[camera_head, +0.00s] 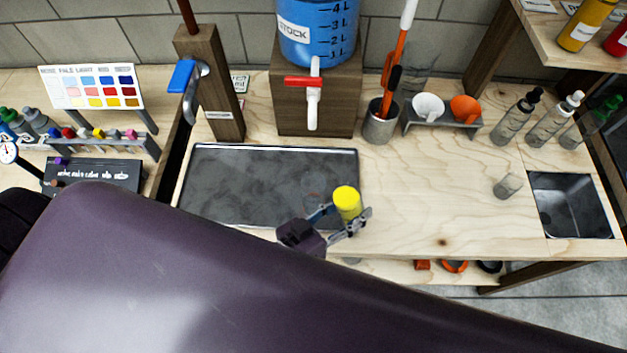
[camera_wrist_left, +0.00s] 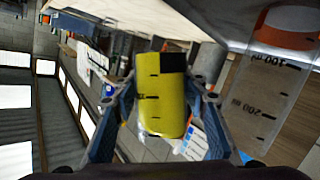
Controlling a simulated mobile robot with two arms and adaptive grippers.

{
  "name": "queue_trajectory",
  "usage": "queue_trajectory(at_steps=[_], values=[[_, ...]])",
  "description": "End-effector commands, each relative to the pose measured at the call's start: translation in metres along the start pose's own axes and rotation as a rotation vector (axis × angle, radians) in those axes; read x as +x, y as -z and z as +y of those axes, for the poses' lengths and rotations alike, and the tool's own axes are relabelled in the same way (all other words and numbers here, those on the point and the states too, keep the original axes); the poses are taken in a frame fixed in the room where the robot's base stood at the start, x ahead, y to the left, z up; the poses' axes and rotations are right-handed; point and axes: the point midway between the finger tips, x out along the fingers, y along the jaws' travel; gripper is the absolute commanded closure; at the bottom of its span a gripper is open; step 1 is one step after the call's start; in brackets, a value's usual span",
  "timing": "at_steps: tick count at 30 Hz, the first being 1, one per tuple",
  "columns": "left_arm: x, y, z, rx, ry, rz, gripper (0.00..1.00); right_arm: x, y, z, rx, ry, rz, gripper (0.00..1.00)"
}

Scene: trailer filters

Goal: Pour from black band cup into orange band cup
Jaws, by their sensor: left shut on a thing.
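A cup full of yellow (camera_head: 347,202) is held over the front right corner of the dark tray. In the left wrist view the yellow cup (camera_wrist_left: 160,105) shows a black band patch and dark scale marks. My left gripper (camera_head: 349,213) is shut on this cup, with one finger on each side. A clear cup with an orange band (camera_wrist_left: 285,35) and 100 and 200 ml marks stands close to the right of the held cup in the left wrist view. I cannot make out this orange band cup in the head view. My right gripper is not in view.
The dark tray (camera_head: 250,205) lies on the wooden bench below a blue stock tank (camera_head: 318,35) with a red-handled tap (camera_head: 312,85). A small clear beaker (camera_head: 508,186) stands near the sink (camera_head: 570,208). The bench between tray and beaker is mostly clear.

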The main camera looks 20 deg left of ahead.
Motion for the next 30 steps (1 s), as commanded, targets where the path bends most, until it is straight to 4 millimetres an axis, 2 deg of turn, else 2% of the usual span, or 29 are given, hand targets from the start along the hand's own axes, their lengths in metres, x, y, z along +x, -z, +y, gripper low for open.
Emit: queue_trajectory(at_steps=[30], values=[[-0.007,0.027,0.005,-0.076,-0.024,0.020,0.92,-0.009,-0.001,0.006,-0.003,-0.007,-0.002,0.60]])
